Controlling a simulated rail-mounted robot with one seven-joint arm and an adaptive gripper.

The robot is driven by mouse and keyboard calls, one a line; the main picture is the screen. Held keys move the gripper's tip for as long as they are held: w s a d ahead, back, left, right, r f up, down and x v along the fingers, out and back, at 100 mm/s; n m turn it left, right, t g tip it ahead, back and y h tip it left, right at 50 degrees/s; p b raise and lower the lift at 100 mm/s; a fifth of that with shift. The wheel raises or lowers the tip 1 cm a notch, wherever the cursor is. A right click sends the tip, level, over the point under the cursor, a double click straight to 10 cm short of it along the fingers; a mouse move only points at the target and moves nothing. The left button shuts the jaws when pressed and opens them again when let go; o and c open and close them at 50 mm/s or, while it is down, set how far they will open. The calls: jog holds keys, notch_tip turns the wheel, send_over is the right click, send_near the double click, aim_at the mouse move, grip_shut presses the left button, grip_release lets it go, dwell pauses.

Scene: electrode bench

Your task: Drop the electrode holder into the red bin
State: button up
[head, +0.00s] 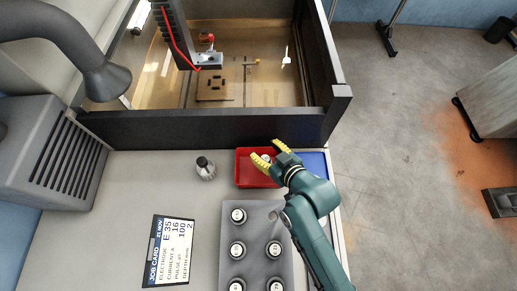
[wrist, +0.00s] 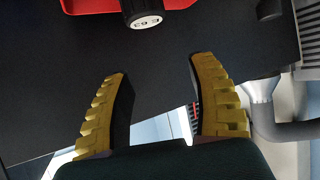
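The red bin (head: 256,180) sits on the bench against the dark tank wall. It shows at the top of the wrist view (wrist: 90,8). An electrode holder (wrist: 145,18), a dark cylinder with a white end marked E 63, overlaps the bin's edge there. A small pale part of it shows between my fingers in the head view (head: 266,157). I cannot tell whether it touches the bin or is in the air. My gripper (head: 264,151) is above the bin's far right part. Its yellow fingers are open in the wrist view (wrist: 158,65), with nothing between the tips.
A blue bin (head: 317,161) is right of the red one, partly behind my arm. A grey rack (head: 256,230) with several white-topped holders stands in front. A bottle-like object (head: 205,168) stands left. The tank wall (head: 210,130) rises behind. A job card (head: 168,250) lies front left.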

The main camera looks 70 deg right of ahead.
jog(key=shift+f, duration=0.1)
jog(key=v, duration=1.2)
